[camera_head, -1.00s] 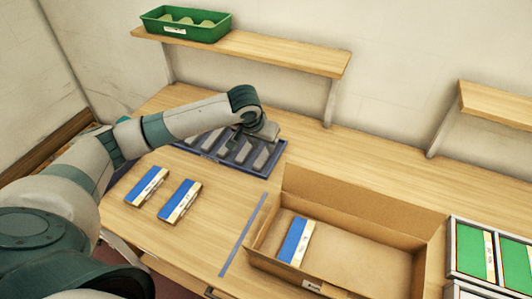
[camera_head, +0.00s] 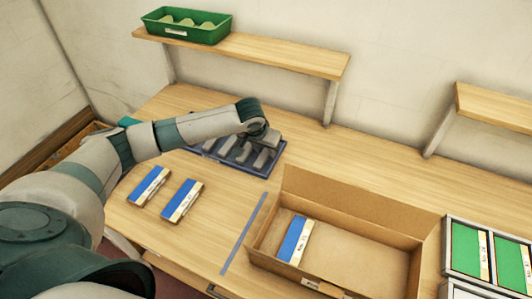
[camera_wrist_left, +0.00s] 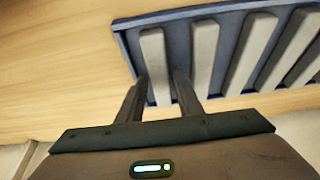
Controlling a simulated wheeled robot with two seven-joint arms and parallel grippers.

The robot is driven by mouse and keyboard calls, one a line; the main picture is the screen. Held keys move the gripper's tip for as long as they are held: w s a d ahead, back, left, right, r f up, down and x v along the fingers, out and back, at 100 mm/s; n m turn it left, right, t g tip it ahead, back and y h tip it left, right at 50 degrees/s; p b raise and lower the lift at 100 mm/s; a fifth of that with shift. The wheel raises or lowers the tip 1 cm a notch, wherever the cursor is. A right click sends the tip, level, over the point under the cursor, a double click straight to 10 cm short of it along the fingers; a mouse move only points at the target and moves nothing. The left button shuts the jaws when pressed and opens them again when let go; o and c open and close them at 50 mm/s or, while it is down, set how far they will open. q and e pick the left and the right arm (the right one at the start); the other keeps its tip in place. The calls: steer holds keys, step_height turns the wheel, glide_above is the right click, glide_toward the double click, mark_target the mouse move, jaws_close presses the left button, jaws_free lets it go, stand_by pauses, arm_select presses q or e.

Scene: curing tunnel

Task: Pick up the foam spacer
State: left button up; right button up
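The foam spacers are grey bars lying side by side in a blue tray (camera_head: 208,149) at the back of the table. In the left wrist view the tray (camera_wrist_left: 123,35) holds several bars. My left gripper (camera_wrist_left: 160,80) is open there, with one finger on each side of the end foam spacer (camera_wrist_left: 153,50). A gap shows on both sides of that bar, and I cannot tell how deep the fingertips sit. In the head view my left gripper (camera_head: 264,140) is over the tray's right end and hides part of it. My right gripper is not in view.
An open cardboard box (camera_head: 350,250) with one blue-and-white pack (camera_head: 294,240) stands at the front right. Two similar packs (camera_head: 148,186) lie on the table at left. A shelf (camera_head: 270,57) with a green bin (camera_head: 187,27) hangs above. Green-panelled trays (camera_head: 468,250) stand far right.

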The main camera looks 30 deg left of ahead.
mark_target(266, 153)
arm_select(q)
steer(key=c, duration=0.8)
steer(key=shift+r, duration=0.2)
steer(key=shift+r, duration=0.25)
step_height(266, 153, up, 3)
steer(key=shift+d+r+b, duration=0.1)
steer(key=shift+r+b, duration=0.05)
steer(key=shift+b, duration=0.9)
steer(key=shift+w+d+r+b, duration=0.3)
steer(key=shift+d+r+b, duration=0.25)
steer(key=shift+d+r, duration=1)
steer(key=shift+w+d+r+b, duration=0.3)
steer(key=shift+d+r+b, duration=0.35)
steer(key=shift+d, duration=1.6)
steer(key=shift+w+d+r+b, duration=0.4)
steer(key=shift+d+r, duration=0.85)
steer(key=shift+d, duration=0.65)
steer(key=shift+s, duration=0.1)
